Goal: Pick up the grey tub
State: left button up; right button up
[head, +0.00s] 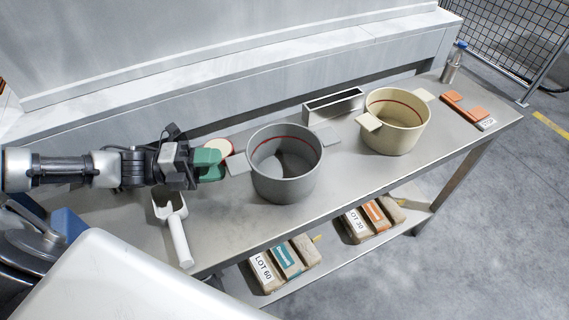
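The grey tub (285,178) stands upright on the steel table, left of the cream tub. It is round, open and looks empty, with a red line inside near the rim. It has a flat grey handle on each side; the left handle (238,165) points toward my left gripper. My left gripper (213,164), with green fingers, is level with this handle, its tips close to the handle's outer edge. I cannot tell whether they touch, or how far apart the fingers are. My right gripper is out of view.
A cream tub (397,122) stands to the right, a narrow metal tray (334,104) behind. A white scoop (178,235) lies at front left. A round cream item (218,147) is partly hidden behind my gripper. A bottle (453,63) and orange pieces (466,108) are far right. Sacks sit below.

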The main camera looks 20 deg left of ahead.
aim_at(235, 162)
pick_arm(q)
jog(key=x, duration=0.4)
jog(key=shift+w+d+p, duration=0.25)
jog(key=shift+d+p, duration=0.05)
jog(key=shift+p, duration=0.05)
jog(key=shift+c, duration=0.3)
grip_shut()
